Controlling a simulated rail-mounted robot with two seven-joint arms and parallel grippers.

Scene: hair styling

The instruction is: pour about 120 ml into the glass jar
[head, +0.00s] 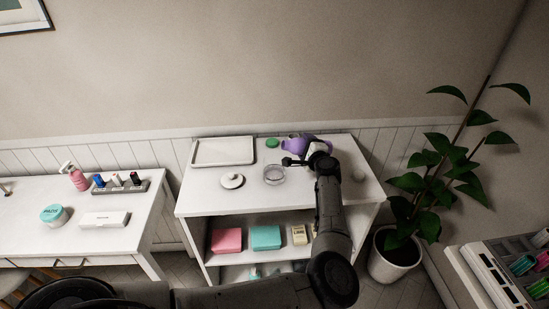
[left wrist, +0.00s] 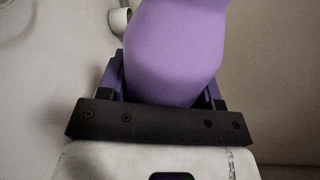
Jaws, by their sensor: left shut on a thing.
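The glass jar (head: 273,175), clear and open-topped, stands on the white shelf unit's top. My left gripper (head: 302,160) is just right of the jar and behind it. It is shut on a purple vessel (head: 294,143), which fills the space between the fingers in the left wrist view (left wrist: 175,50). In the head view the vessel is partly hidden by my gripper, and I cannot tell how far it is tilted. The jar's fill level is too small to tell. My right gripper is not in view.
A white tray (head: 224,151) lies at the back left of the top. A round white lid (head: 232,181) is left of the jar, and a green disc (head: 272,142) is behind it. Pink (head: 227,240) and teal boxes (head: 266,237) sit on the shelf below. A potted plant (head: 397,252) stands right.

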